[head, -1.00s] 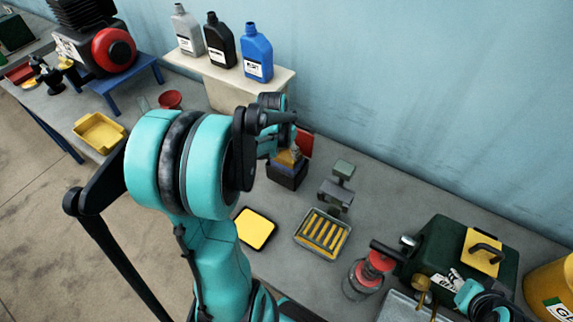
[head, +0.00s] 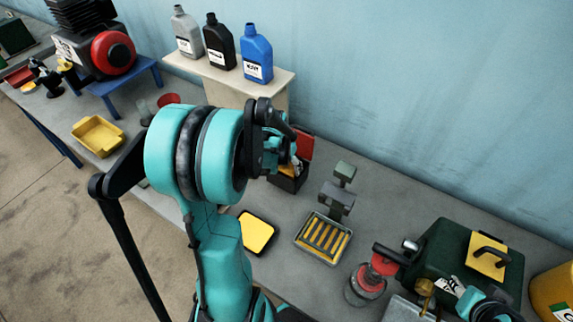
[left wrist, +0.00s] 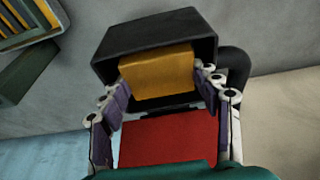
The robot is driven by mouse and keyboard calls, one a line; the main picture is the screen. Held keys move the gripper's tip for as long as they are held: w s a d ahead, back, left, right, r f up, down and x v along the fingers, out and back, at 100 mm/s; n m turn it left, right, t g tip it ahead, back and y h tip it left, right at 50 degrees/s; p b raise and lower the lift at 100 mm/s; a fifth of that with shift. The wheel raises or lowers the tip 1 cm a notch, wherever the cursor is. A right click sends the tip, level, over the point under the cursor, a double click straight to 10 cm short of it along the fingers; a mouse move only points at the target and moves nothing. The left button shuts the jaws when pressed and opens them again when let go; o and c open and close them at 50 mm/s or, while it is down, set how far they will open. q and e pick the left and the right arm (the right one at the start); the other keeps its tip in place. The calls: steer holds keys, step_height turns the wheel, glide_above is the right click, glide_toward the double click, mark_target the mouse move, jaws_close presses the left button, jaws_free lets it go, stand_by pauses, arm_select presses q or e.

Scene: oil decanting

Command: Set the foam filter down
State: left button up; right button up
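The foam filter (left wrist: 157,72) is an orange-yellow block within the black filter box (left wrist: 120,42) in the left wrist view. The box has a red panel (left wrist: 168,137) beside its opening. In the head view the dark box (head: 288,183) stands below my left gripper (head: 277,157), and only a bit of the filter shows. My left fingers lie along both sides of the filter and appear to touch it, shut on it. How deep the filter sits is hidden. My right gripper (head: 490,305) is at the bottom right; its fingers are not clear.
A slatted yellow tray (head: 323,238) and a yellow pad (head: 257,231) lie on the grey bench. A dark green machine (head: 446,258) stands to the right. Three bottles, including a blue one (head: 257,52), stand on a pale shelf behind.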

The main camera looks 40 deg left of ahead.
arm_select(q)
steer(key=shift+r, duration=0.1)
steer(key=shift+r+p, duration=0.3)
steer(key=p+v, duration=0.3)
steer(key=v, duration=0.8)
steer(key=shift+r, duration=0.3)
steer(key=shift+s, duration=0.1)
